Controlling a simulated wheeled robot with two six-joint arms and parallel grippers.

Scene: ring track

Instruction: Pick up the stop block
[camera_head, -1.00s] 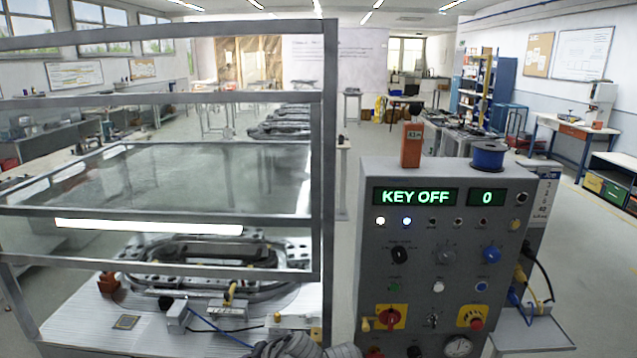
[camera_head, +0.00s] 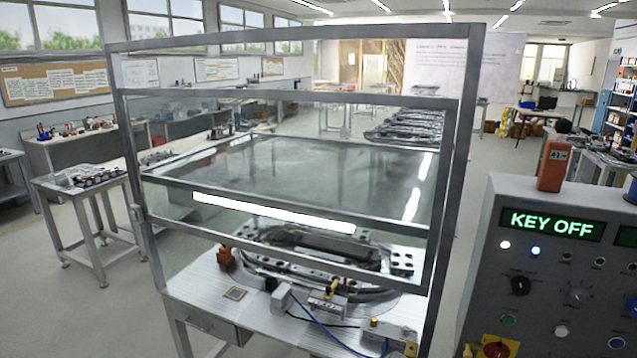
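A smaller orange-brown block (camera_head: 225,259) sits on the table inside the framed enclosure, left of the oval track (camera_head: 312,245). I cannot tell from the picture which of these is the stop block. Neither of my grippers is in view.
The metal-framed enclosure (camera_head: 470,95) with clear panels surrounds the track table (camera_head: 200,288). The cabinet display reads KEY OFF. A small table (camera_head: 62,186) with dark parts stands at the left. Open floor (camera_head: 90,315) lies at the lower left.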

